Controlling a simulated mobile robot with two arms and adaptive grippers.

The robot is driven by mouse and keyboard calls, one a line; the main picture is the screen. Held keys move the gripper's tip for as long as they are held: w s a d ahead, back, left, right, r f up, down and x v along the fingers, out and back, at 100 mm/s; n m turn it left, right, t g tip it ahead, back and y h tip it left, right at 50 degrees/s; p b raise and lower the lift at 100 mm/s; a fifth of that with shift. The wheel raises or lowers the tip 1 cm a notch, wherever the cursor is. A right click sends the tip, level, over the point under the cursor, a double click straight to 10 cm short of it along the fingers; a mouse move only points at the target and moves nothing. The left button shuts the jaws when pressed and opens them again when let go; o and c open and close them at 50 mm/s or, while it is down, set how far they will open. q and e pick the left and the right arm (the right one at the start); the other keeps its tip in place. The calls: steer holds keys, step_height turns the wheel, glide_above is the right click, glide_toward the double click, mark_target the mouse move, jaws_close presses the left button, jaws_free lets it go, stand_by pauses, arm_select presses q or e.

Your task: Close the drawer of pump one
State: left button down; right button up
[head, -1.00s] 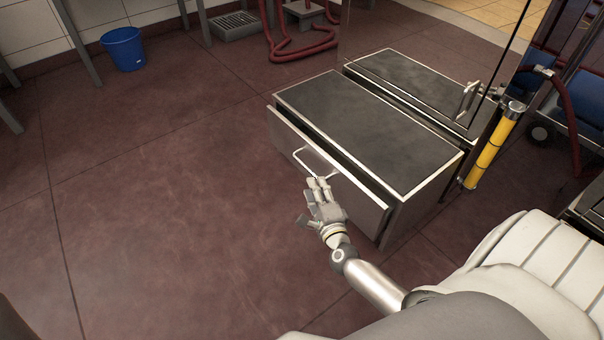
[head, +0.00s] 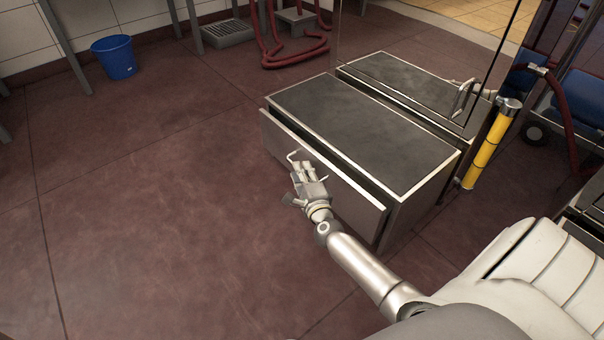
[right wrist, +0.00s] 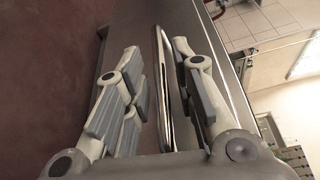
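The drawer (head: 335,172) of the dark-topped metal cabinet stands slightly open, with a narrow dark gap behind its front panel. I cannot tell a pump number on it. My right gripper (head: 303,172) is at the drawer front, by the handle (head: 293,158), which it partly hides. In the right wrist view, the handle bar (right wrist: 163,85) runs between the spread fingers of my right gripper (right wrist: 157,52). The fingers are open, with space visible on both sides of the bar. My left gripper is not in view.
A second dark-topped metal unit (head: 405,84) is behind the cabinet. A yellow cylinder (head: 488,150) stands at its right end. A blue bucket (head: 115,57) and red hoses (head: 293,55) are farther back. The red floor (head: 150,200) in front of the drawer is clear.

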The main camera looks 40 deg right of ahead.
mark_target(314, 168)
jaws_close()
steer(key=shift+d, duration=0.1)
steer(key=d+b, duration=0.1)
steer(key=d, duration=0.3)
steer(key=shift+w, duration=0.15)
steer(key=shift+o, duration=1.6)
jaws_free()
steer(key=shift+d, duration=0.1)
